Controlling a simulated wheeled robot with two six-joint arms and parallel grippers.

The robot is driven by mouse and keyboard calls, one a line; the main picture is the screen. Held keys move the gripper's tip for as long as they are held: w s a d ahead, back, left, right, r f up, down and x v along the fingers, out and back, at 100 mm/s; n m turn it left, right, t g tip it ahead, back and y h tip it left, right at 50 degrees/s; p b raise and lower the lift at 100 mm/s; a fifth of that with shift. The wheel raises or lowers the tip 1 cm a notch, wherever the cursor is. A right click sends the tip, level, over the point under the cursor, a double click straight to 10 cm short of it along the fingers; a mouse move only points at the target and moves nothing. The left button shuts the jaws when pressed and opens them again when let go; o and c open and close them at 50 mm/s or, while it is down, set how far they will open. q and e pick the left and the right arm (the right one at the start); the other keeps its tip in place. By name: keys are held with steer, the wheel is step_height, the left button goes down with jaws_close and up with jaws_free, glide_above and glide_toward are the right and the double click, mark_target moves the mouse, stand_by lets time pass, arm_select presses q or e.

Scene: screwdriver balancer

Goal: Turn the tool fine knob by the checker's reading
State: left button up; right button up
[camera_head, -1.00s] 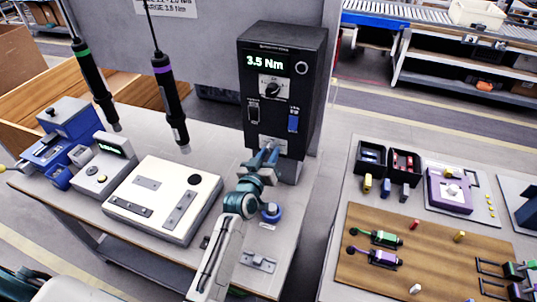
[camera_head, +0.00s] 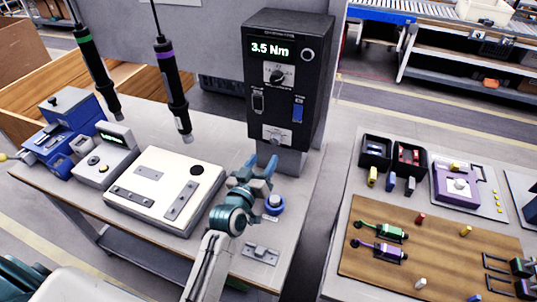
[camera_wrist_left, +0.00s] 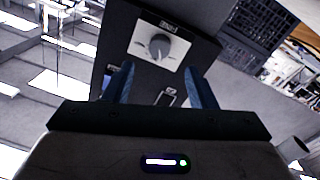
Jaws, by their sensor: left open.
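The black tool box (camera_head: 286,80) stands on the left table and its green display (camera_head: 272,49) reads 3.5 Nm. It has an upper dial knob (camera_head: 277,75), a blue switch (camera_head: 298,109) and a lower knob on a white plate (camera_head: 275,138). My left gripper (camera_head: 261,166) is open and empty, below and in front of the lower knob. In the left wrist view a round grey knob (camera_wrist_left: 158,47) on a white plate lies beyond the open blue fingers (camera_wrist_left: 160,87), untouched. A grey device with a small green display (camera_head: 113,138) stands at left; its reading is too small. My right gripper is not seen.
A green-banded screwdriver (camera_head: 97,73) and a purple-banded one (camera_head: 172,88) hang at left. A white fixture plate (camera_head: 163,187) lies under them. The right table (camera_head: 345,215) holds bins and small tools.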

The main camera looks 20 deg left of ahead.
arm_select(q)
steer(key=shift+s+a+b, duration=0.15)
steer(key=shift+s+b, duration=0.2)
steer(key=shift+s, duration=1.3)
steer(key=shift+f, duration=0.1)
